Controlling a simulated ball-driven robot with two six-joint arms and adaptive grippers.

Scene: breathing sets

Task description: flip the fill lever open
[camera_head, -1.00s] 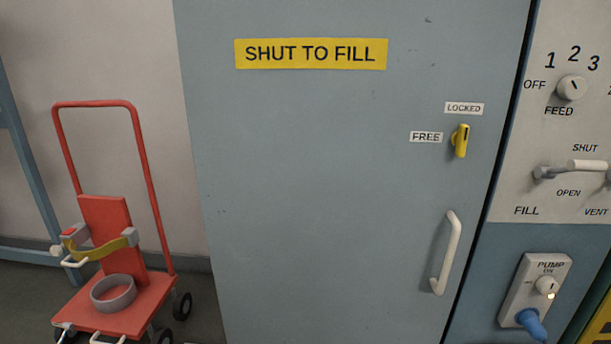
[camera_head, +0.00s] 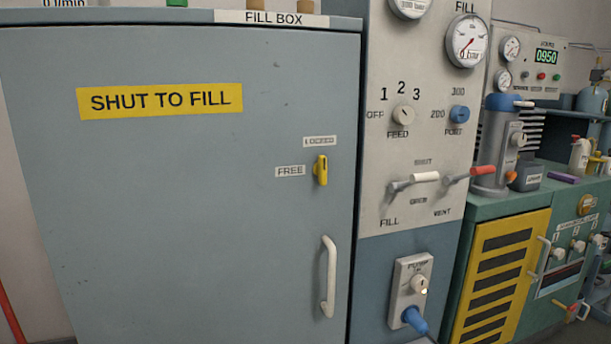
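The fill lever (camera_head: 424,177) is a white-handled lever on the pale panel right of the fill box door. It sits between the SHUT label above and the OPEN label below, with FILL printed under its grey pivot. Its white handle points right, roughly level, on the SHUT side. A similar red-handled vent lever (camera_head: 482,171) is just to its right. Neither of my grippers is in view.
The fill box door (camera_head: 180,190) is closed, with a yellow latch (camera_head: 320,170) pointing up towards LOCKED and a white handle (camera_head: 328,276). Below the levers is a pump switch (camera_head: 411,290). A green bench (camera_head: 500,208) stands at the right.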

